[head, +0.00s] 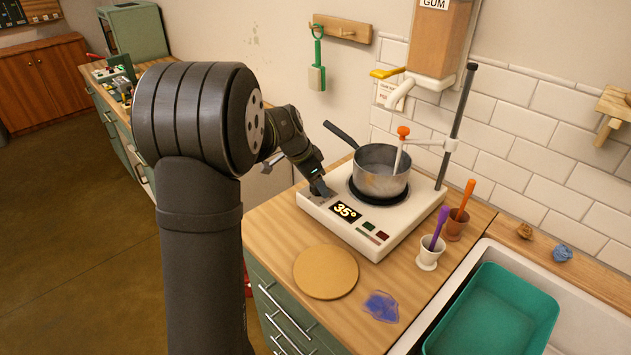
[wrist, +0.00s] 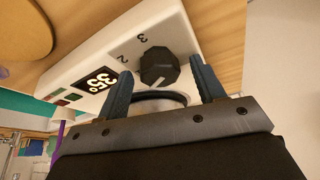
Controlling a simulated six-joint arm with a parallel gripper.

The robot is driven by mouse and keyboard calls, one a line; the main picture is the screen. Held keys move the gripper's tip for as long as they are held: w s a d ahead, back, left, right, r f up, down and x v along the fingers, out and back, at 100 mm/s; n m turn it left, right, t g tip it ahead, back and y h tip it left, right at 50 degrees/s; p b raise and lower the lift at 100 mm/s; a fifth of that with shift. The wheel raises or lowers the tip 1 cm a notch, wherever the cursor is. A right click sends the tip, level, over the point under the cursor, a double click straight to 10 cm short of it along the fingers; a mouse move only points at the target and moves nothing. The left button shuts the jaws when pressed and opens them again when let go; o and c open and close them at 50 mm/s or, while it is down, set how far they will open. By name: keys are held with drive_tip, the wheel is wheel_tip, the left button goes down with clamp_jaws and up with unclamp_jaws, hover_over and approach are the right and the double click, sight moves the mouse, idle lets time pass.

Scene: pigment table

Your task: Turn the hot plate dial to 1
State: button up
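The white hot plate (head: 398,232) stands on the wooden counter, with a lit display (head: 345,211) reading 35°. Its round dark dial (wrist: 158,68) shows in the wrist view, with the printed numbers 2 and 3 beside it; a 1 is not visible. I cannot tell for sure which number the dial points to. My gripper (wrist: 161,68) is open, with one finger on each side of the dial and a gap to each. In the head view my gripper (head: 320,188) is at the hot plate's left front corner and hides the dial.
A grey saucepan (head: 380,180) sits on the burner, its black handle (head: 342,134) reaching left near my wrist. A dark rod (head: 458,125) with a clamp stands behind.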

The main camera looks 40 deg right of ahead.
drive_tip(key=shift+r, duration=0.1)
drive_tip(key=v, duration=1.7)
drive_tip(key=shift+r, duration=0.15)
drive_tip(key=x, duration=1.7)
drive_tip(key=shift+f, duration=0.25)
